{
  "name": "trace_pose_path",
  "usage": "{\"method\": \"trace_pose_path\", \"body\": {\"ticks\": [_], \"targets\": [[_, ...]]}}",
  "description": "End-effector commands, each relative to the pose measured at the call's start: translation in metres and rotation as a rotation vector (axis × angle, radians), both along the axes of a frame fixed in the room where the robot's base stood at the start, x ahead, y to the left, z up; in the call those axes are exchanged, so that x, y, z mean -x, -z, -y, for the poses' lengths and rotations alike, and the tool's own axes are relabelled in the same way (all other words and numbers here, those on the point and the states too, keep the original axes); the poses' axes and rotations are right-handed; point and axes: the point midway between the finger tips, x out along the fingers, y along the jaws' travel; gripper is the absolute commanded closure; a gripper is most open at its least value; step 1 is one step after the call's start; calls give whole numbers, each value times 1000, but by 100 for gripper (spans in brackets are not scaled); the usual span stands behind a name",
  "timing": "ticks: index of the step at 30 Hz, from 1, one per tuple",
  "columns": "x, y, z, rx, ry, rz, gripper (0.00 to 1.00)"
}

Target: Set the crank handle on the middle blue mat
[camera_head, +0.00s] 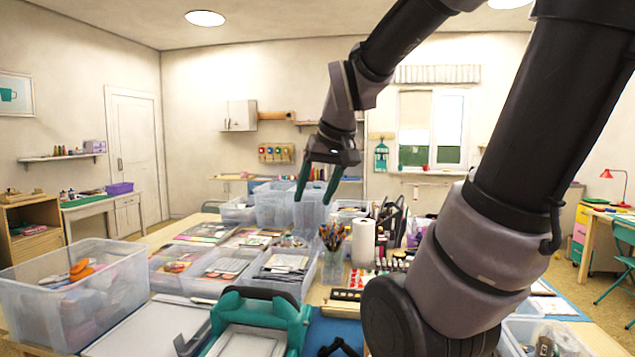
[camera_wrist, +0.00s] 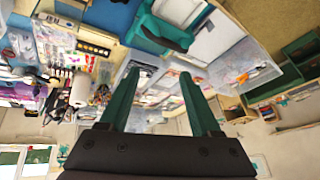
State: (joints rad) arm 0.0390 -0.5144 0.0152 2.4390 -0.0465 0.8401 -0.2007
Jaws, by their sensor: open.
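My gripper (camera_head: 313,196) is raised high above the table, its two green fingers apart and empty; the fingers also show in the wrist view (camera_wrist: 158,74). A blue mat (camera_head: 320,328) lies at the front middle of the table, just right of a teal machine (camera_head: 297,318). A black curved piece (camera_head: 342,347) shows at the mat's lower edge, cut by the frame. Another black piece (camera_head: 188,344) is left of the machine. I cannot tell which of these is the crank handle. In the wrist view, a blue mat (camera_wrist: 112,14) lies beside the machine (camera_wrist: 150,25).
A clear bin (camera_head: 70,305) with orange items stands at the left. Clear trays of papers (camera_head: 282,280), a pen cup (camera_head: 332,240) and a white paper roll (camera_head: 363,243) crowd the middle. Another blue mat (camera_head: 565,308) is at the right. My arm hides much of the right side.

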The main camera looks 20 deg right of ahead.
Motion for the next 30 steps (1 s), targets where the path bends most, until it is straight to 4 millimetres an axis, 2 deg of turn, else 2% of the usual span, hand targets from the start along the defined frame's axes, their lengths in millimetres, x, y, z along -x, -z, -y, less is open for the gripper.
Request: {"method": "trace_pose_path", "body": {"ticks": [1, 3, 9, 30], "targets": [[15, -11, -5, -39, 38, 30, 36], [31, -19, -10, -94, 87, 53, 36], [55, -30, -18, -185, 160, 81, 36], [57, -31, -19, -191, 167, 82, 36]]}}
